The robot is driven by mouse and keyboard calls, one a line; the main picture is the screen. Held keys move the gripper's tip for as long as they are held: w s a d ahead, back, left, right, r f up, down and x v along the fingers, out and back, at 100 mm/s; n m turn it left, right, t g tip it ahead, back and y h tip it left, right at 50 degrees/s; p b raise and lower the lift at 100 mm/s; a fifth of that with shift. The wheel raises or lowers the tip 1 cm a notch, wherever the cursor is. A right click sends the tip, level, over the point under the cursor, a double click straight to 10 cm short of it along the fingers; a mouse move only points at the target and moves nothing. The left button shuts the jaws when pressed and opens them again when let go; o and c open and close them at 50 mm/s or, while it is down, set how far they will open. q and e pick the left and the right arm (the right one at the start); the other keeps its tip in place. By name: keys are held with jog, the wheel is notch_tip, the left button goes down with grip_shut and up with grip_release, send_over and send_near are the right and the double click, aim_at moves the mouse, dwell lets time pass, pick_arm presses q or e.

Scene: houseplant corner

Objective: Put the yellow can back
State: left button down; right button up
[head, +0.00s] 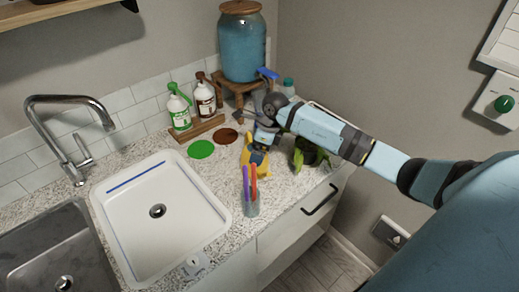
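The yellow can (268,174) stands on the speckled counter, right of the sink and behind the glass of pens. My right arm comes in from the right, and its gripper (260,150) is at the top of the can, with the dark fingers overlapping it. The gripper hides the can's upper part, and I cannot tell whether the fingers are closed on it. A green round mat (201,149) and a brown round mat (227,136) lie bare on the counter to the left of the can. My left gripper is not in view.
A glass with coloured pens (251,202) stands close in front of the can. A green object (302,157) is partly behind my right arm. Green-labelled (180,113) and brown-labelled (205,100) bottles stand at the wall near the blue dispenser (242,48). The white sink (125,225) is left.

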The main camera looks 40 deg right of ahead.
jog(key=b+v, duration=0.1)
jog(key=v, duration=1.1)
jog(key=shift+f, duration=0.1)
